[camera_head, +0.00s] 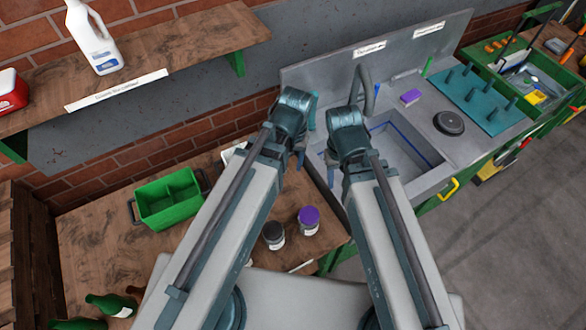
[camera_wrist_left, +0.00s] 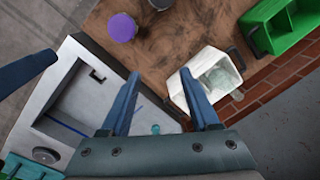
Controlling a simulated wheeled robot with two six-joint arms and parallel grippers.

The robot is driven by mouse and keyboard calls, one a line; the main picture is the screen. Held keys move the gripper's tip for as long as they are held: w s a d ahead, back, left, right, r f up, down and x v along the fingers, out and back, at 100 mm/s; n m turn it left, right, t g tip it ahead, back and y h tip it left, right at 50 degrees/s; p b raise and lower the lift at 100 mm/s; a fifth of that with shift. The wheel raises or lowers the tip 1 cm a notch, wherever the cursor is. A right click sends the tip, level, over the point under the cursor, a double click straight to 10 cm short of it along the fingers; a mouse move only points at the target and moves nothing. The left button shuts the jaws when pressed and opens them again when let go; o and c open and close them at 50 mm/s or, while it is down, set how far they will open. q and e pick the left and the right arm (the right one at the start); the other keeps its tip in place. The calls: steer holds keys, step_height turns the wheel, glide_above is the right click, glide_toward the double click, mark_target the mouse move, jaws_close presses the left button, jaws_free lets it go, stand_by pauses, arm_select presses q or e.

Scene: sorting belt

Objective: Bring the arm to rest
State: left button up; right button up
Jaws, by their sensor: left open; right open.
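My left gripper (camera_head: 299,158) hangs at the end of the left arm, near the gap between the wooden bench and the sink, mostly hidden by its wrist. In the left wrist view its two blue fingers (camera_wrist_left: 161,98) stand apart with nothing between them. My right gripper (camera_head: 332,165) points down by the left side of the sink, partly hidden behind its wrist. I see nothing held in it. The two wrists are close together but apart.
The wooden bench (camera_head: 95,235) bears a green two-part bin (camera_head: 168,199), a white container (camera_wrist_left: 213,73), a purple-lidded jar (camera_head: 308,220), a dark-lidded jar (camera_head: 273,235) and green bottles. The grey sink (camera_head: 410,150) has a tap (camera_head: 366,85). A shelf (camera_head: 190,45) runs above.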

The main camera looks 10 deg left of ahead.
arm_select(q)
steer(key=s+d+m, duration=0.1)
steer(key=m, duration=0.1)
steer(key=s+d+m, duration=0.1)
steer(key=s, duration=0.1)
steer(key=shift+s+d+m, duration=0.25)
steer(key=shift+d+m, duration=0.05)
steer(key=shift+m, duration=0.1)
step_height(320, 180, down, 15)
steer(key=b, duration=1.4)
steer(key=shift+b, duration=0.4)
steer(key=shift+r, duration=0.1)
